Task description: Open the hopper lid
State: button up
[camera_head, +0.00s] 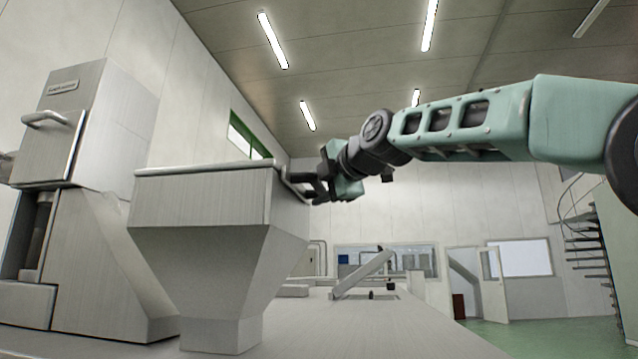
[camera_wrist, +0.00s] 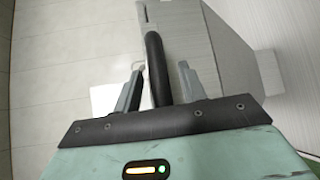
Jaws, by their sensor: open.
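The grey metal hopper (camera_head: 198,208) stands left of centre in the head view, wide at the top and tapering down. Its lid (camera_head: 205,169) lies flat across the top, seen almost edge-on. A bar handle (camera_head: 289,179) sticks out from the lid's right end. My gripper (camera_head: 305,190) is at this handle, reaching in from the right. In the wrist view my gripper (camera_wrist: 160,76) is open, with the dark handle bar (camera_wrist: 155,62) running between its two fingers. Gaps show on both sides of the bar. Contact behind the fingers is hidden.
A tall grey machine (camera_head: 95,200) with a handled door stands left of the hopper. A long pale table or platform (camera_head: 360,335) extends right, bearing a tilted arm-like part (camera_head: 362,273). Green floor (camera_head: 545,335) is clear at the right, near a spiral stair (camera_head: 590,255).

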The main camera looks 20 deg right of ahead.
jog(key=shift+w, duration=0.1)
grip_shut()
jog(key=shift+r, duration=0.15)
